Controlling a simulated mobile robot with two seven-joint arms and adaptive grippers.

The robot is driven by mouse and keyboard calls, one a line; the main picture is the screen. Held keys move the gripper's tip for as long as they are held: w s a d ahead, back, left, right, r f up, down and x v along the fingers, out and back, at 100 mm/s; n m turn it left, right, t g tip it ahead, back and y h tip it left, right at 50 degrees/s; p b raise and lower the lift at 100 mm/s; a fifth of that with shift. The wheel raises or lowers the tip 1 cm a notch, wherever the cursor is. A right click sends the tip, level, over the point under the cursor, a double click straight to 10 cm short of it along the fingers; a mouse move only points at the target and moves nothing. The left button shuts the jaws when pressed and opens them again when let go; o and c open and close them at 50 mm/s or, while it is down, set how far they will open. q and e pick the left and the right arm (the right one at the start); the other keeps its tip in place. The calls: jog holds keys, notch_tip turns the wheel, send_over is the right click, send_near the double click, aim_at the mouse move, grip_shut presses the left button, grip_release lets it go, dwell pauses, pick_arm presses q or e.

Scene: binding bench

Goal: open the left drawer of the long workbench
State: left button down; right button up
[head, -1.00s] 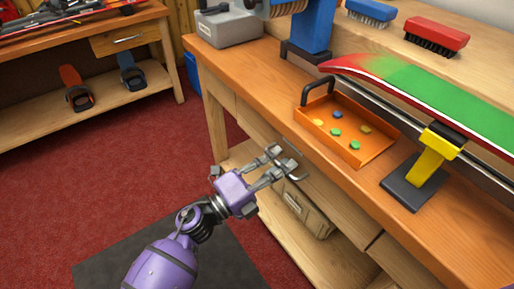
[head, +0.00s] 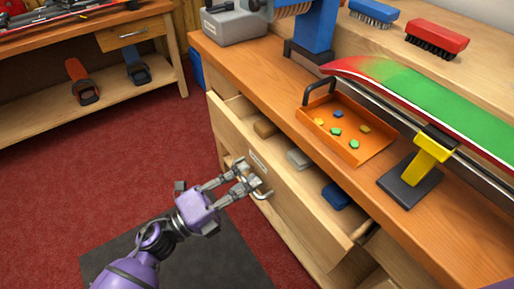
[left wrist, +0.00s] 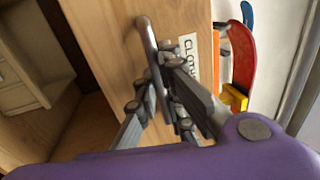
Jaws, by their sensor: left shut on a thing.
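The left drawer (head: 283,193) of the long workbench (head: 245,77) stands pulled out. Inside it lie a tan block (head: 265,128), a grey block (head: 299,158) and a blue block (head: 336,195). My left gripper (head: 252,186) is at the drawer front, its fingers shut on the metal handle (head: 264,192). In the left wrist view the fingers (left wrist: 163,82) close around the handle bar (left wrist: 150,55), beside a label (left wrist: 187,62) that is partly hidden. My right gripper is not in view.
An orange tray (head: 350,153) with several small coloured pieces sits on the benchtop. A red and green snowboard or ski (head: 440,105) rests on a yellow and black stand (head: 425,165). Red carpet (head: 60,200) lies clear to the left.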

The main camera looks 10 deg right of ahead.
pick_arm(q)
jog(key=r+v, duration=0.2)
jog(key=v, duration=0.8)
jog(key=r+v, duration=0.2)
jog(key=v, duration=0.8)
jog(key=shift+s+a+p, duration=0.2)
jog(key=shift+a+p, duration=0.2)
jog(key=shift+a, duration=0.3)
jog(key=c, duration=2.1)
grip_release()
jog(key=v, duration=1.2)
jog(key=shift+f, duration=0.1)
